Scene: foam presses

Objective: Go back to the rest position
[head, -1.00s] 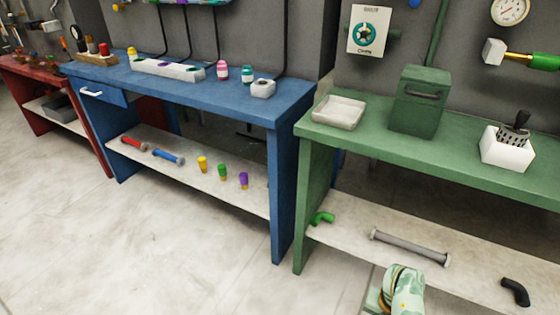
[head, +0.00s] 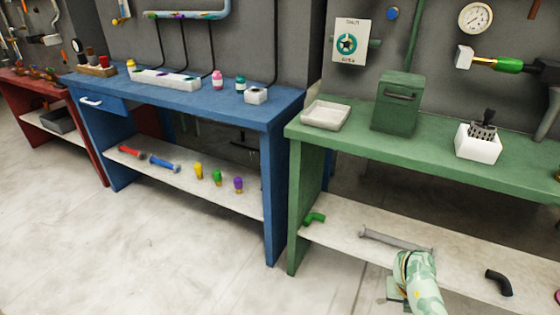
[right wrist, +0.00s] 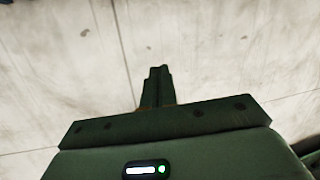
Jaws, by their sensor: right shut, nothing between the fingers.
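My right gripper (right wrist: 158,72) shows in the right wrist view with its two dark green fingers together and nothing between them. Only bare concrete floor (right wrist: 225,55) lies beyond the fingertips. In the head view, part of my pale green patterned right arm (head: 418,280) shows at the bottom right, in front of the green bench's lower shelf. My left gripper is in neither view.
A green bench (head: 400,143) stands at the right, with a grey bar (head: 392,240), a green elbow (head: 315,218) and a black elbow (head: 498,283) on its lower shelf. A blue bench (head: 215,107) stands left of it. The floor in front is clear.

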